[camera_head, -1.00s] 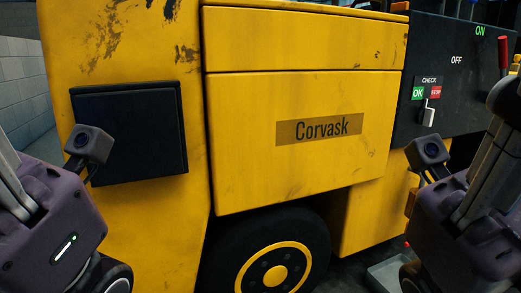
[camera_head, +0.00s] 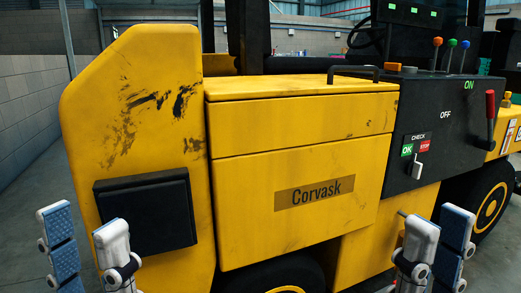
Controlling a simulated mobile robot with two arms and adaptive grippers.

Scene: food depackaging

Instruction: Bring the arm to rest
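My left gripper (camera_head: 82,222) is low at the left edge of the head view. Its two fingers with blue pads point up, stand apart and hold nothing. My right gripper (camera_head: 439,222) is low at the right, also with fingers pointing up, apart and empty. Both stand in front of a yellow vehicle (camera_head: 240,225) marked "Corvask"; I cannot tell whether either touches it. My wrists and most of both arms are below the picture.
The vehicle has a black square panel (camera_head: 147,215) at the left and a dark control panel (camera_head: 440,125) at the right. That panel carries a red-handled lever (camera_head: 490,115) and a small switch (camera_head: 416,170). Open grey floor (camera_head: 35,225) lies at the left, beside a block wall (camera_head: 30,120).

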